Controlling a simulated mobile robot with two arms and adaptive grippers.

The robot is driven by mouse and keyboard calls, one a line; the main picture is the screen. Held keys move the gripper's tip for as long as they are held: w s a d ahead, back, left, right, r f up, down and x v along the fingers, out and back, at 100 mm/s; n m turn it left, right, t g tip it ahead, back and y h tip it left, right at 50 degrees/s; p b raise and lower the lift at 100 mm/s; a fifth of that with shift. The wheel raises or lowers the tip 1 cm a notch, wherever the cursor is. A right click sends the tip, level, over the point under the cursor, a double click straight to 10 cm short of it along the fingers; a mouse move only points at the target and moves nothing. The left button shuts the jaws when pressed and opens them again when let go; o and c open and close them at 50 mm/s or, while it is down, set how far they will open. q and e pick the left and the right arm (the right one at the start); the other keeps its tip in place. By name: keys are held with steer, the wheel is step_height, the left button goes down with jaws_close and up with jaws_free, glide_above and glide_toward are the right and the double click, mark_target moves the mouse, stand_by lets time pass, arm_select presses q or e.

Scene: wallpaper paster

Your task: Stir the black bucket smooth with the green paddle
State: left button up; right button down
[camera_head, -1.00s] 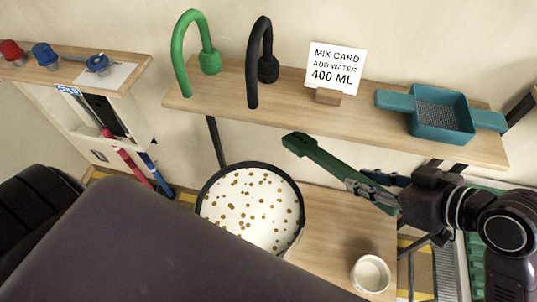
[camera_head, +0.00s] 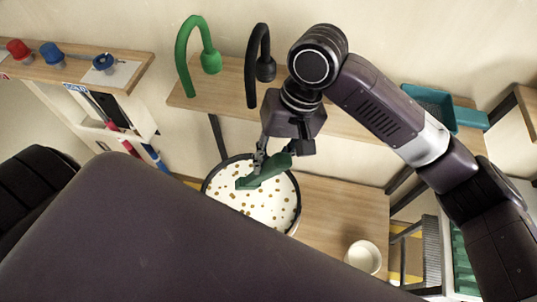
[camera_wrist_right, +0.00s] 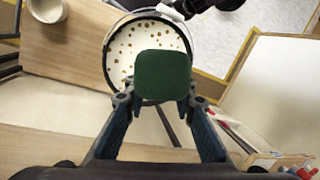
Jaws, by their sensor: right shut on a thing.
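The black bucket (camera_head: 298,212) stands on the lower wooden table, filled with white paste dotted with brown lumps; it also shows in the wrist view (camera_wrist_right: 107,62). My right gripper (camera_head: 265,160) is over the bucket's back part, shut on the green paddle (camera_head: 262,174). The paddle slants down to the left over the paste; I cannot tell whether its end touches the surface. In the wrist view the paddle (camera_wrist_right: 163,75) lies between the fingers, in front of the bucket. My left gripper is not in view.
A white cup (camera_head: 363,256) stands on the table right of the bucket. The upper shelf (camera_head: 225,98) holds a green hook-shaped tap (camera_head: 207,60), a black one (camera_head: 264,68) and a teal sieve (camera_head: 435,103). My right arm hides the sign's place.

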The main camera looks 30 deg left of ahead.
steer(key=shift+s+d+f+b, duration=0.15)
steer(key=shift+d+f+b, duration=0.05)
steer(key=shift+f+b, duration=0.6)
step_height(320, 180, down, 11)
steer(key=b, duration=0.6)
steer(key=shift+a+r, duration=0.2)
steer(key=shift+a, duration=0.15)
